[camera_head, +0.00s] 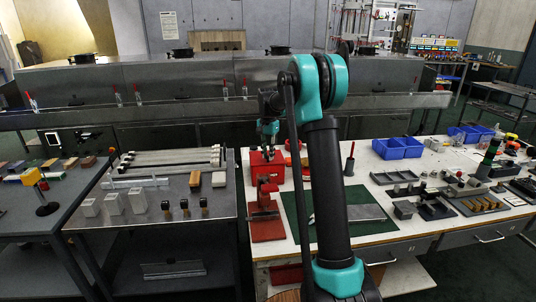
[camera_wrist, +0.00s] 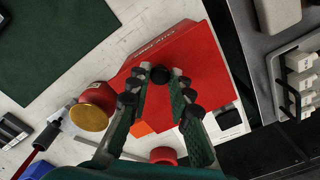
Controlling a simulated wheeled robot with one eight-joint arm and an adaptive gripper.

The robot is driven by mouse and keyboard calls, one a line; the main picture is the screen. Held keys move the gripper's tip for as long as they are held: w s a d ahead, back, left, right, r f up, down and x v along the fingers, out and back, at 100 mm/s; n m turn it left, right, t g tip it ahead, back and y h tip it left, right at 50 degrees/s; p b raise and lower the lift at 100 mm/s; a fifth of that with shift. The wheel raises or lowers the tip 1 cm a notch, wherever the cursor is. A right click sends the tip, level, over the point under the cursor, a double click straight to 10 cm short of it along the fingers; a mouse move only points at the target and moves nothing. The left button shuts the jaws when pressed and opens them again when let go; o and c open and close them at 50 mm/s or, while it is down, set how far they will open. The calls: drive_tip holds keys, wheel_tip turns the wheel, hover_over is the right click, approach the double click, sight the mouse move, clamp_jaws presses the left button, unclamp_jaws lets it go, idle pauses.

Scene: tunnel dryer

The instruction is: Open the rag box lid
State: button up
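The rag box (camera_head: 259,167) is a red box on the white workbench, left of my arm in the head view. In the wrist view its red lid (camera_wrist: 205,62) has faint lettering along one edge and a round black knob (camera_wrist: 160,75). The lid looks shut. My gripper (camera_wrist: 161,69) is open, with one fingertip on each side of the knob. A small gap shows between the knob and the fingers. In the head view my gripper (camera_head: 268,130) is right above the box, and the knob cannot be made out there.
A red can with a gold top (camera_wrist: 93,113) stands beside the box. A red vise (camera_head: 266,200) and a green mat (camera_head: 297,215) lie nearer on the bench. A grey table (camera_head: 150,220) with metal parts adjoins on the left. Blue bins (camera_head: 398,148) stand further right.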

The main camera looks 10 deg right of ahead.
clamp_jaws()
drive_tip(key=shift+r, duration=0.1)
